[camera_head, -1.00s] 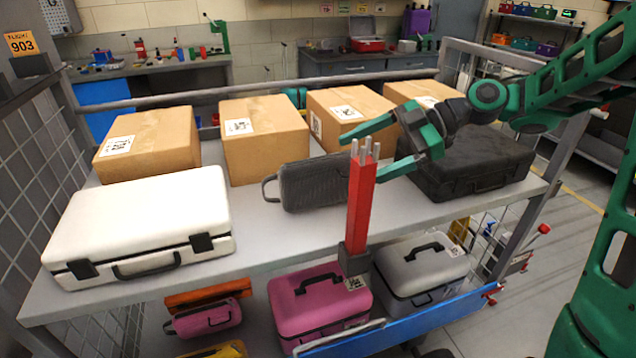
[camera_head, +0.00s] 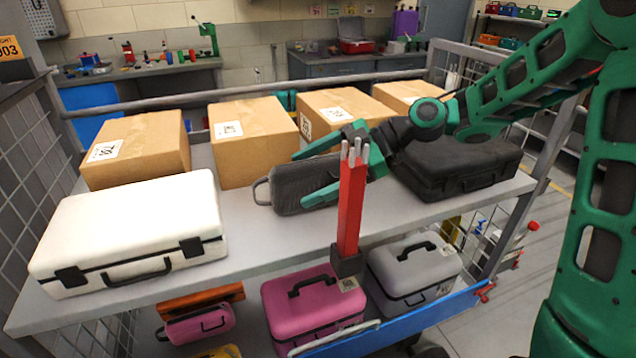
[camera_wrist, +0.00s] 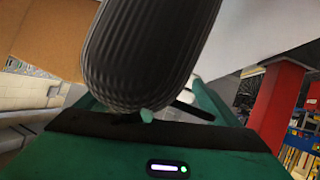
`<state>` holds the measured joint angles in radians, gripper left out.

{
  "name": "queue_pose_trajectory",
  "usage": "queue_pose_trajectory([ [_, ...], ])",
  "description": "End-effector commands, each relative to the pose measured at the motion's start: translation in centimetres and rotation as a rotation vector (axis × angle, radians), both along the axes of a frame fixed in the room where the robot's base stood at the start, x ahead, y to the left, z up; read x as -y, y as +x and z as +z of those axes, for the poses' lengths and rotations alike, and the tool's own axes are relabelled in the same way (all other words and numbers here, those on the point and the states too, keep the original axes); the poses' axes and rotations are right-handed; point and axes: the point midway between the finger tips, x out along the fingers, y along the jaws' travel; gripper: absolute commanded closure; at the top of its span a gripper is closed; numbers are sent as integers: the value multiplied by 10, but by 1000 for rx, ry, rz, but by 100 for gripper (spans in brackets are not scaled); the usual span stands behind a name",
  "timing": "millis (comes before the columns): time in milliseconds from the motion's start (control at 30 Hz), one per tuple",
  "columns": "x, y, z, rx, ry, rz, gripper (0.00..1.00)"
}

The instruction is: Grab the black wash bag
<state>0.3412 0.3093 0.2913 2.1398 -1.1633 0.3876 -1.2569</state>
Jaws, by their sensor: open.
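The black wash bag (camera_head: 285,190) lies on the upper shelf of the trolley, in front of the cardboard boxes, with its loop handle toward the left. My gripper (camera_head: 307,177) is open, with its green fingers reaching leftward around the right part of the bag, one on the far side and one on the near side. In the wrist view the ribbed end of the wash bag (camera_wrist: 150,55) fills the space before my gripper's palm. The red post hides part of the near finger and of the bag's right end.
A white suitcase (camera_head: 130,225) lies at the left of the shelf and a black suitcase (camera_head: 470,178) at the right. Several cardboard boxes (camera_head: 255,150) stand behind. A red post (camera_head: 351,210) rises close in front of my gripper. Pink (camera_head: 310,310) and grey (camera_head: 415,268) cases sit below.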

Motion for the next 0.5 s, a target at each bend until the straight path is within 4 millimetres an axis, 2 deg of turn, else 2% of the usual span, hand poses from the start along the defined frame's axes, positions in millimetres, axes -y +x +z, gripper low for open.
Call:
queue_pose_trajectory([
  [67,0,0,0,0,0,0,14],
  [300,0,0,0,-1,0,0,69],
  [500,0,0,1,0,0,-1,69],
])
